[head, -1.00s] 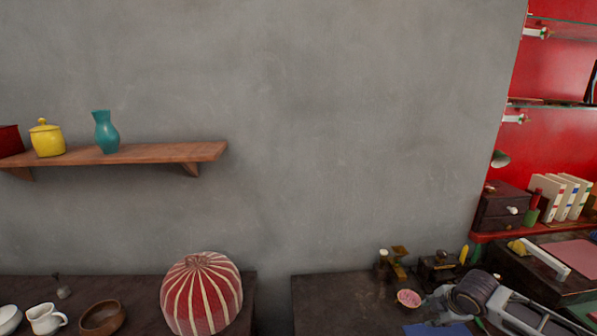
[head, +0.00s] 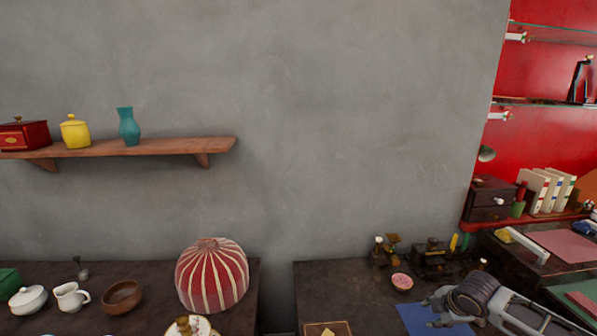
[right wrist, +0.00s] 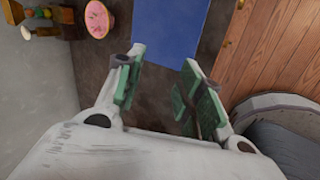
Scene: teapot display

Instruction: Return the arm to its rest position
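My right gripper (head: 437,308) hangs over the right dark table (head: 330,285) in the head view, beside a blue mat. In the right wrist view its two green-padded fingers (right wrist: 160,85) are spread apart, with nothing between them but dark tabletop and the edge of the blue mat (right wrist: 165,25). The blue mat also shows in the head view (head: 415,318). My left gripper is not in the head view.
A red-striped dome (head: 212,275), a brown bowl (head: 122,297) and a white pitcher (head: 70,297) stand on the left table. A pink round dish (head: 402,281) and a coffee grinder (head: 386,250) are near the right gripper. A wooden shelf (head: 150,148) hangs on the wall.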

